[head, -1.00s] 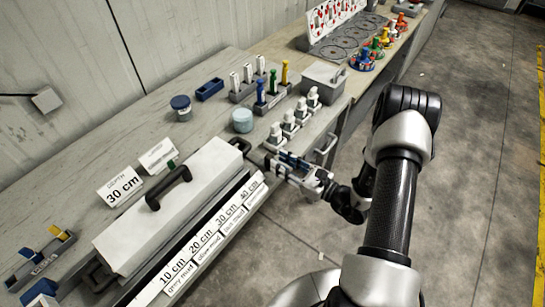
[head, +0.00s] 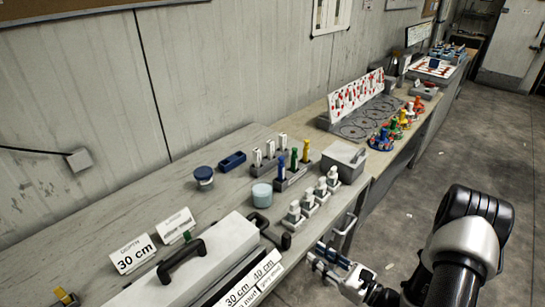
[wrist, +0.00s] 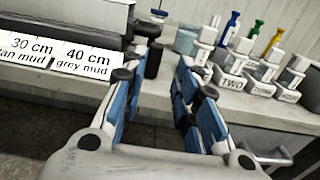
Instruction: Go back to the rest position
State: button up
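My gripper (head: 322,259) is at the front edge of the bench, just right of the long white box's end. The wrist view shows its two blue-padded fingers (wrist: 155,92) apart with nothing between them. The long white box (head: 215,248) has black handles and lies along the bench front, cut off at the bottom of the head view. Its depth labels (head: 252,287) read 30 cm and 40 cm; the 40 cm grey mud label also shows in the wrist view (wrist: 88,60).
White-capped bottles in a numbered rack (head: 310,205) stand close behind my gripper.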

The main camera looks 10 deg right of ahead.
jog(key=s+a+r+n+g+y, duration=0.1)
jog(key=s+a+r+n+g, duration=0.4)
jog(key=a+r+n+g, duration=0.25)
jog(key=s+a+r+n+g+y, duration=0.1)
jog(key=s+a+r+n+g, duration=0.45)
jog(key=a+r+n, duration=0.3)
jog(key=s+r+n+g+h, duration=0.2)
jog(key=s+r+n+h, duration=0.1)
jog(key=s+n+h, duration=0.35)
jog(key=s+d+r+n+t+h, duration=0.3)
jog(key=d+r+n+t+h, duration=0.2)
jog(key=d+n+h, duration=0.1)
jog(key=shift+s+d+r, duration=0.25)
jog(key=shift+r, duration=0.1)
dwell(0.5)
